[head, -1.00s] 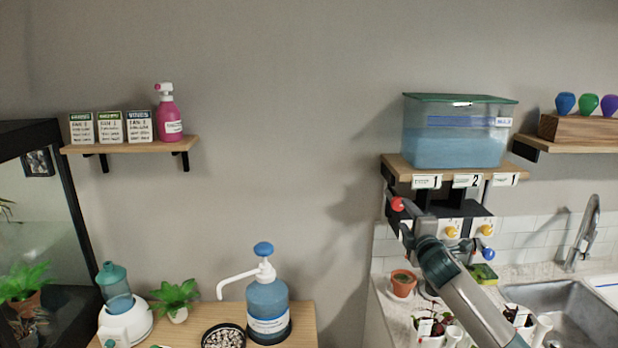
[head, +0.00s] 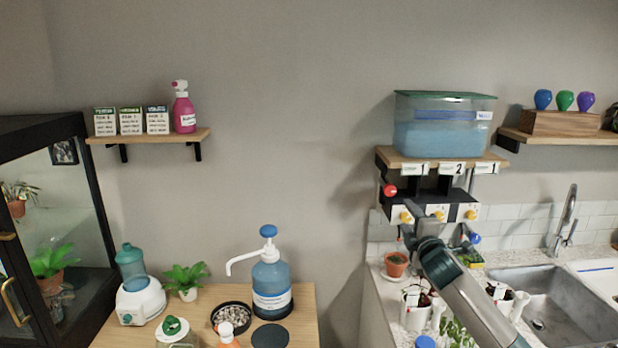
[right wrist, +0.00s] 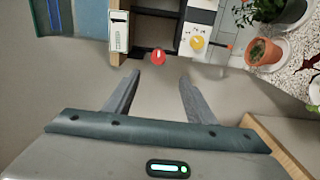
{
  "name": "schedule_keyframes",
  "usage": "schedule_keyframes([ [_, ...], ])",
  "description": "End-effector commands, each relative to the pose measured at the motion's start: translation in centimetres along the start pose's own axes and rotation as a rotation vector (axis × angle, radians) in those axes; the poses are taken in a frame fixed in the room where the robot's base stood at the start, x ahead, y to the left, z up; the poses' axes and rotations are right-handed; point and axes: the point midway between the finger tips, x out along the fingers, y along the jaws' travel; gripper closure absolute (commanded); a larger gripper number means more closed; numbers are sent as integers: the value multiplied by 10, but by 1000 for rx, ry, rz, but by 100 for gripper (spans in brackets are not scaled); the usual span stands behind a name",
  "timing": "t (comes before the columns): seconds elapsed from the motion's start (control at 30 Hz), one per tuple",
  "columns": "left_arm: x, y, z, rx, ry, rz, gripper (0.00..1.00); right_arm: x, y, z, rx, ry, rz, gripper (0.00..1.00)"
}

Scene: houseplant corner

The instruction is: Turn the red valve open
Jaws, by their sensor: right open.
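The red valve (head: 389,190) is a small round knob at the left end of the dispenser under the blue water tank (head: 440,135). In the right wrist view the red valve (right wrist: 158,57) lies just beyond and between my fingertips, with a gap; its turn position is too small to tell. My right gripper (head: 408,232) is just below and right of the valve in the head view. In the right wrist view my right gripper (right wrist: 159,84) is open, with nothing between its fingers. My left gripper is not in view.
Yellow knobs (head: 438,215) sit on white plates right of the valve, with a blue knob (head: 474,238) lower right. A potted plant (head: 396,264) and other pots stand on the counter below. The sink (head: 540,300) is at right. Open wall lies left of the valve.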

Motion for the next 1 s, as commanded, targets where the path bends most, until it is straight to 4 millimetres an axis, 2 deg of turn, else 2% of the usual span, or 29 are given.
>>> schedule_keyframes([
  [0.37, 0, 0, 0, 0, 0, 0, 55, -22, -45, -12, 87, -8, -69, 50],
  [0.67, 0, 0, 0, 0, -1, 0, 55, -62, -109, -30, 222, -30, -174, 50],
  [0.77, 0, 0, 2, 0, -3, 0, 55, -86, -140, -38, 291, -45, -229, 50],
  [0.87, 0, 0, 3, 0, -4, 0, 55, -120, -180, -46, 381, -74, -303, 50],
  [1.0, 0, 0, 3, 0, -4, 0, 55, -178, -232, -57, 521, -133, -415, 50],
])
